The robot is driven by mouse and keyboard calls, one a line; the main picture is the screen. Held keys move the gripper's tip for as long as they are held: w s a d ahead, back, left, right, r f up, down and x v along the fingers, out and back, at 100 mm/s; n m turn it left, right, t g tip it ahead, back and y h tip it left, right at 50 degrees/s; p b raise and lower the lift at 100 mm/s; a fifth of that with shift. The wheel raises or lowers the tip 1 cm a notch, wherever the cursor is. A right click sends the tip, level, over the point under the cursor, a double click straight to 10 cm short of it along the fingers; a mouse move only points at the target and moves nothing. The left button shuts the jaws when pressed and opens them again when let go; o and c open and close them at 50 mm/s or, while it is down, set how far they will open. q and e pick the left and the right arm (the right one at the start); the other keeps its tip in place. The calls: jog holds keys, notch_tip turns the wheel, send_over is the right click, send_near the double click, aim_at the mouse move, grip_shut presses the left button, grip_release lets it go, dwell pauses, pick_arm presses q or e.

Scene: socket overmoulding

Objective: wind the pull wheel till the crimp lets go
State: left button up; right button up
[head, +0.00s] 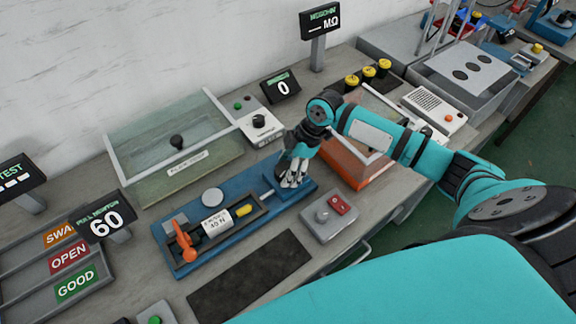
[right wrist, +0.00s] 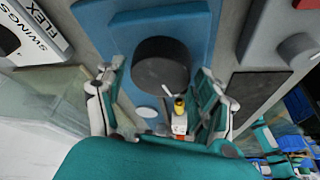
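The pull wheel (right wrist: 161,66) is a dark round knob with a short white mark, at the right end of the blue pull rig (head: 222,188). My right gripper (head: 292,181) is over that end and hides most of the wheel in the head view. In the right wrist view its fingers (right wrist: 158,80) are spread on either side of the wheel, with gaps, not visibly touching it. The rig carries an orange lever (head: 185,243), a white label (head: 216,223) and a yellow piece (head: 243,210). The crimp itself is too small to make out. The pull display (head: 105,222) reads 60. My left gripper is out of view.
A grey box with a red switch (head: 342,205) and a dark mat (head: 250,277) lie in front of the rig. A glass-covered fixture (head: 172,150) stands behind. An orange-sided box (head: 352,165) is close right of my gripper. Sorting trays (head: 90,268) are at left.

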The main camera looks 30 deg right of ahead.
jog(key=c, duration=0.8)
jog(key=shift+r+m+p, duration=0.2)
jog(key=shift+m+p, duration=0.3)
jog(key=shift+p, duration=0.4)
jog(key=m+t+p, duration=0.1)
jog(key=m+p, duration=0.1)
jog(key=p, duration=0.1)
jog(key=shift+r+m+h+p, duration=0.1)
jog(key=shift+m+h+p, duration=0.2)
jog(key=shift+m+t+p, duration=0.5)
jog(key=shift+m+p, duration=0.3)
jog(key=shift+p, duration=0.1)
jog(key=shift+f+m+p, duration=0.2)
jog(key=shift+m+p, duration=0.15)
jog(key=shift+m, duration=0.05)
jog(key=shift+h, duration=0.3)
